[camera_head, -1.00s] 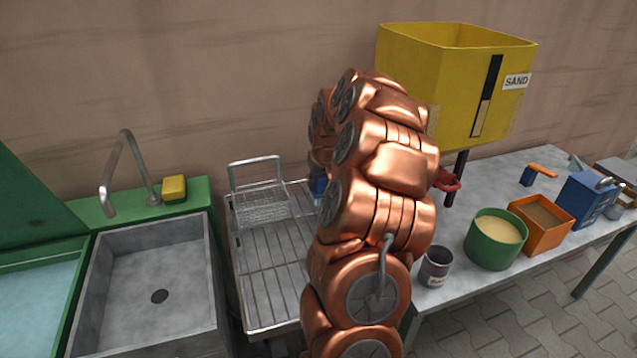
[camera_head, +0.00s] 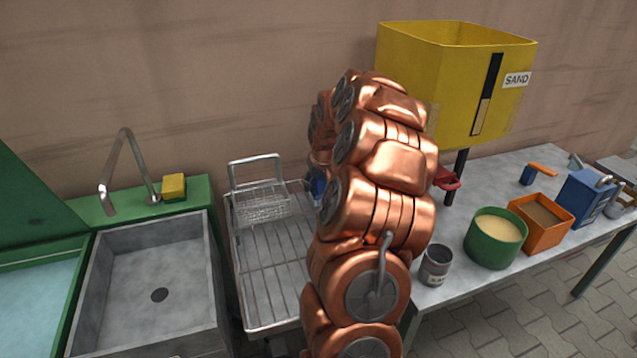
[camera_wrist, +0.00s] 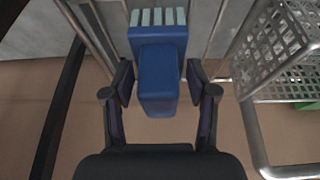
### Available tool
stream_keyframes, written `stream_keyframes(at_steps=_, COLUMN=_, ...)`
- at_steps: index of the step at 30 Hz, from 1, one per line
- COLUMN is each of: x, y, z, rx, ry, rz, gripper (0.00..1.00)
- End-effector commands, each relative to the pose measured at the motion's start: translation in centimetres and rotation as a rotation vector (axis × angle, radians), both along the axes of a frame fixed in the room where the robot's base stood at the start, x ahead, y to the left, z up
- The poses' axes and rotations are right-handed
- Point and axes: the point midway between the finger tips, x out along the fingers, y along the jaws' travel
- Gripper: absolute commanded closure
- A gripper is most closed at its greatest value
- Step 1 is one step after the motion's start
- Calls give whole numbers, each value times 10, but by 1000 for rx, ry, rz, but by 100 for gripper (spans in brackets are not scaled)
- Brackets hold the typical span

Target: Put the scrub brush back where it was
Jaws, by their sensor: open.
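The scrub brush (camera_wrist: 162,78) has a blue body with pale bristle tufts at its far end in the wrist view. It lies between the two dark fingers of my gripper (camera_wrist: 160,84). The fingers are open, one on each side of the blue handle; I cannot tell whether either touches it. In the head view a small blue patch (camera_head: 317,186), likely the brush, shows beside my copper arm over the back right of the drying rack (camera_head: 268,270). My arm hides the rest of it and the gripper there.
A wire basket (camera_head: 262,205) stands at the rack's back left and close right of the brush in the wrist view (camera_wrist: 275,50). A sink (camera_head: 150,290) is left. A yellow sand hopper (camera_head: 450,80) and bench with containers are right.

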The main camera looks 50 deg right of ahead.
Motion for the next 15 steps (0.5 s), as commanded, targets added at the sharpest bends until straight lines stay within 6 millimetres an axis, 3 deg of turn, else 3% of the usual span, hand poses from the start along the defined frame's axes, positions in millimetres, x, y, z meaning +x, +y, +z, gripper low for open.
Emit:
stream_keyframes(at_steps=7, x=-5, y=3, z=19, rx=-3, ry=-3, rz=0, gripper=42)
stream_keyframes(at_steps=15, x=-20, y=12, z=61, rx=-2, ry=-4, rz=-1, gripper=42)
